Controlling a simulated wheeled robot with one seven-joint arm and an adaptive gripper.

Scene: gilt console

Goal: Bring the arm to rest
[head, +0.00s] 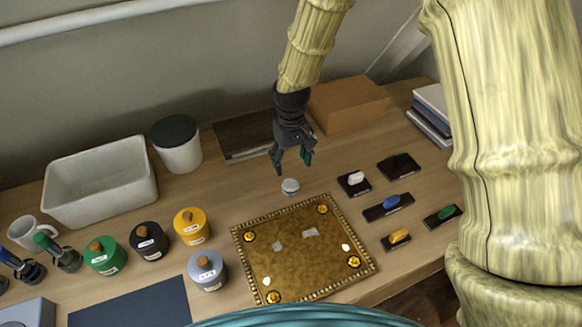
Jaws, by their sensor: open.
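My gripper (291,160) hangs from my arm over the back middle of the table in the head view. Its dark fingers point down and are apart, with nothing between them. A small white-topped round piece (290,187) lies on the wood just below the fingertips. From this view I cannot tell the exact height of the fingertips above it. A gilt board (295,262) with a beaded rim lies in front of the gripper. It bears yellow round pieces near its corners, and pale patches and white bits.
A white bin (100,183), a dark-lidded canister (177,145) and several knobbed jars (192,226) stand to the left. A cardboard box (347,103) stands behind right. Dark blocks with coloured tops, one blue (391,202), lie to the right, and books (430,115) at the far right.

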